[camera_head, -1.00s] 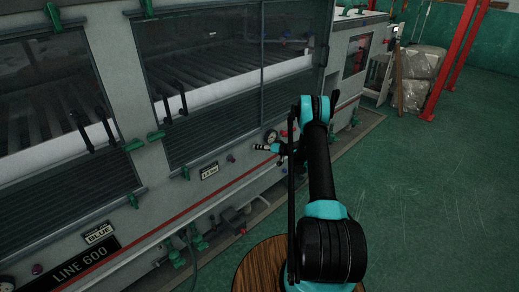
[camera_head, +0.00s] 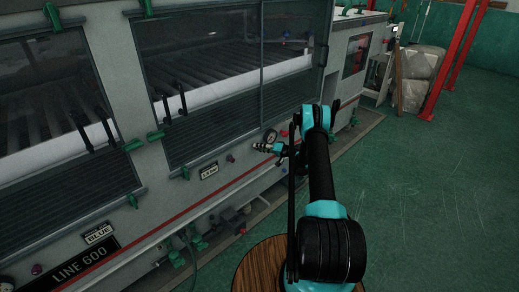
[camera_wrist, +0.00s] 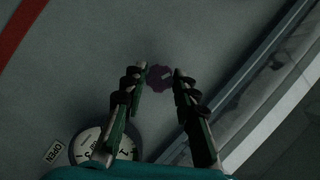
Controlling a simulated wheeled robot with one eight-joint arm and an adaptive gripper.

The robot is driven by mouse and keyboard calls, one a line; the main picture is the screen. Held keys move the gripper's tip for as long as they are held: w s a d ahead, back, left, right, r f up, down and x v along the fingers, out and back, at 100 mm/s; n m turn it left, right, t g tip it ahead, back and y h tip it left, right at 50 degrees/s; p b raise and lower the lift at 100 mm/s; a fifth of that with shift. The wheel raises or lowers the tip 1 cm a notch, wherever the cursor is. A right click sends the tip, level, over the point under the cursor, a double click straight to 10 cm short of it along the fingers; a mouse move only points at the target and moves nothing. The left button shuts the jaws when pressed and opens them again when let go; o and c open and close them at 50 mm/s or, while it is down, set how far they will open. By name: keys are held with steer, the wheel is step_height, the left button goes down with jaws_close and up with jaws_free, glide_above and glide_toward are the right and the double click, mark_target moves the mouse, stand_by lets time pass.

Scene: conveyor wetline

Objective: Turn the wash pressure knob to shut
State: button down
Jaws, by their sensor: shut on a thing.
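The wash pressure knob (camera_wrist: 160,76) is a small dark red-purple knob on the grey machine panel, with a pale mark on its face. In the wrist view it sits between the two fingertips of my gripper (camera_wrist: 160,73), which are shut on its sides. In the head view my gripper (camera_head: 257,147) reaches left to the panel, just below a round gauge, and the gripped knob cannot be made out there. A white-faced gauge (camera_wrist: 90,145) is partly behind the left finger in the wrist view. A tilted OPEN label (camera_wrist: 53,152) is beside the gauge.
Another small red knob (camera_head: 230,158) is on the panel to the left, near a white label plate (camera_head: 209,170). A red stripe (camera_head: 172,235) runs along the machine. Pipes and green valves hang below. The green floor (camera_head: 440,190) at right is clear.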

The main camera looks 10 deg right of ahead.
steer(key=c, duration=1.2)
jaws_free()
steer(key=v, duration=1.2)
steer(key=shift+f, duration=0.1)
steer(key=shift+d, duration=0.1)
